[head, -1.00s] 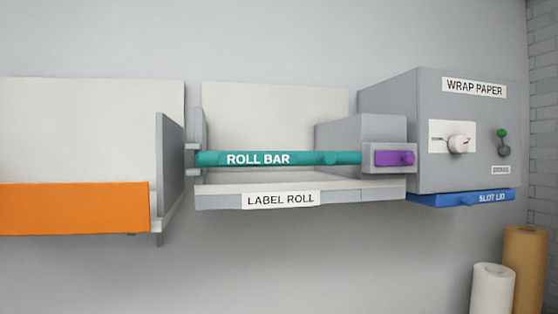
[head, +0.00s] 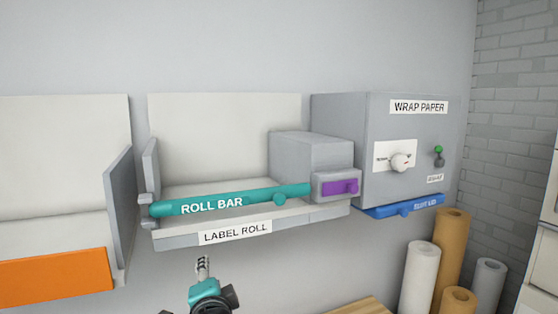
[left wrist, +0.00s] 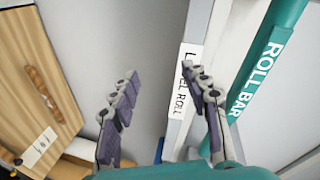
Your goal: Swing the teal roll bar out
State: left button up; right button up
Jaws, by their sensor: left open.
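The teal roll bar (head: 235,202) lies across the front of the label roll holder (head: 178,242), from its left bracket to the grey block at right. A short teal knob stands out near its right end. It also shows in the left wrist view (left wrist: 268,75), at the upper right. My left gripper (head: 203,262) is below the holder's front edge in the head view. In the left wrist view its two fingers (left wrist: 158,82) are spread apart with nothing between them, and the bar is beyond the right finger, apart from it. My right gripper is not in view.
A purple latch (head: 340,187) sits right of the bar's end. The wrap paper box (head: 385,180) with a dial and blue slot lid (head: 400,206) is further right. An orange panel (head: 55,277) is at left. Paper rolls (head: 420,275) stand at lower right.

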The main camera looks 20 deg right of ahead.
aim_at(280, 201)
pick_arm(q)
jog(key=d+r+m+t+h+p, duration=0.2)
jog(key=d+r+m+h+p, duration=0.4)
jog(key=d+r, duration=0.9)
jog(key=shift+m+y, duration=0.3)
jog(key=shift+y, duration=0.3)
jog(key=w+d, duration=0.1)
jog(key=w, duration=0.1)
jog(key=w+d+f, duration=0.1)
jog(key=w, duration=0.1)
jog(key=w+d, duration=0.1)
jog(key=w, duration=0.1)
jog(key=shift+w+d+f, duration=0.25)
jog(key=shift+f, duration=0.1)
jog(key=shift+w, duration=0.2)
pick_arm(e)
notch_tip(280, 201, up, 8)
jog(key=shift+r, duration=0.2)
pick_arm(q)
grip_shut()
